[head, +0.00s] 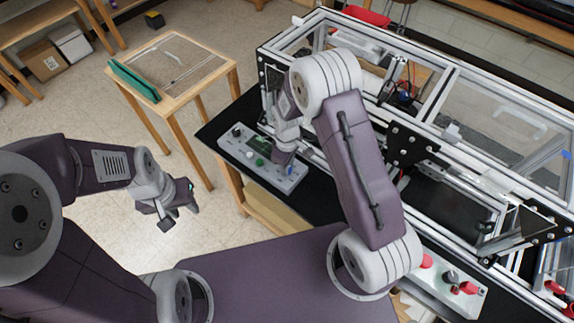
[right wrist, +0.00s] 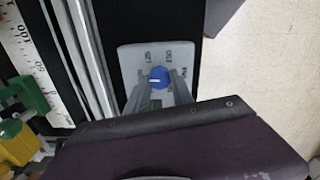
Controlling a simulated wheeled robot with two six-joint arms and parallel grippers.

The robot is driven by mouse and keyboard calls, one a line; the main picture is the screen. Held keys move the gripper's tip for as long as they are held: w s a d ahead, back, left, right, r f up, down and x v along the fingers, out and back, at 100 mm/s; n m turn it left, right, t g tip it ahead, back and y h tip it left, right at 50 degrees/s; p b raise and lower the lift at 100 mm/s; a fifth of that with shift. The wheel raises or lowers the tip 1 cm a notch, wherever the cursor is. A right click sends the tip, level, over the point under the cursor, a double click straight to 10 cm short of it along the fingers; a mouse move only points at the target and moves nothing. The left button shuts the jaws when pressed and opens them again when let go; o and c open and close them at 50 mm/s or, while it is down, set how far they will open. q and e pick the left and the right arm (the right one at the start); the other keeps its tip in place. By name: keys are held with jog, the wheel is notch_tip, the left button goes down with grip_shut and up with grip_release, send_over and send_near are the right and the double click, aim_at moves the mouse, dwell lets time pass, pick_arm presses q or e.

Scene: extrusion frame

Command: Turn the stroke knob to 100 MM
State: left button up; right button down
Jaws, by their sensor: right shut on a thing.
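A grey control panel (head: 232,150) lies on the black bench edge in the head view. A blue knob (head: 290,170) is at its right end, and it also shows in the right wrist view (right wrist: 159,73). It has a white pointer line, lying roughly sideways in that view, with printed labels around it too small to read surely. My right gripper (head: 284,157) is over this end of the panel, its two fingers (right wrist: 160,88) shut on the blue knob from both sides. My left gripper (head: 178,216) hangs over open floor, apart from the panel, and looks open and empty.
A green knob (head: 259,162) and a black knob (head: 237,132) share the panel. An aluminium extrusion frame (head: 455,75) stands behind it. A white ruler strip (right wrist: 35,60) and a green and yellow part (right wrist: 22,115) lie left in the wrist view. A wooden table (head: 205,75) stands back left.

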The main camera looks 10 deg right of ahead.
jog(key=shift+n, duration=0.5)
jog(key=c, duration=1.1)
grip_release()
jog(key=shift+r, duration=0.1)
notch_tip(320, 180, up, 9)
jog(key=b, duration=0.2)
